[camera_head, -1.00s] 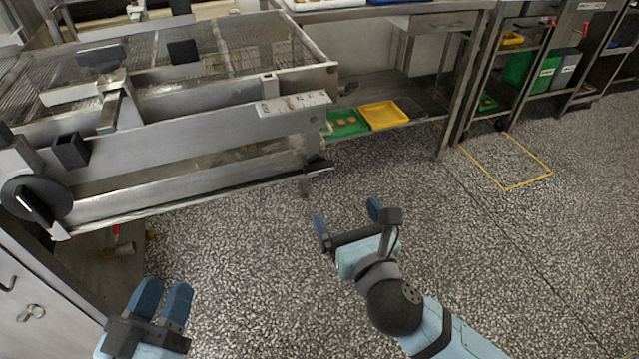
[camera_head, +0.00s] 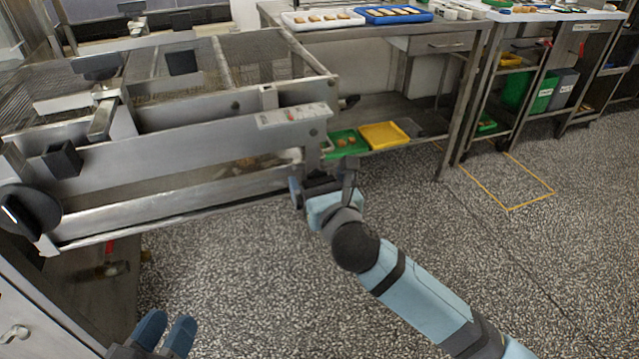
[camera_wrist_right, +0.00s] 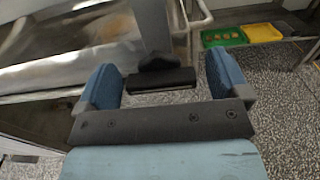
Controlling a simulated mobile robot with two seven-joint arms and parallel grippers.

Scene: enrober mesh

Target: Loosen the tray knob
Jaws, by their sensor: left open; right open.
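The black tray knob (camera_wrist_right: 160,80) shows in the right wrist view at the lower edge of the steel machine (camera_head: 190,130). It has a wide, flat bar facing me and a darker hub behind. My right gripper (camera_head: 322,182) is open, with one blue finger on each side of the knob; gaps show between the fingers and the bar. In the head view the gripper covers this knob at the machine's lower right corner. My left gripper (camera_head: 167,332) is open and empty at the bottom left, low over the floor and away from the machine.
A large black round knob (camera_head: 28,212) sits at the machine's left end. A small black knob (camera_head: 348,101) sticks out at its right. A steel table (camera_head: 380,45) stands behind, with green (camera_head: 345,143) and yellow (camera_head: 383,135) trays on its lower shelf. The speckled floor (camera_head: 500,270) is clear.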

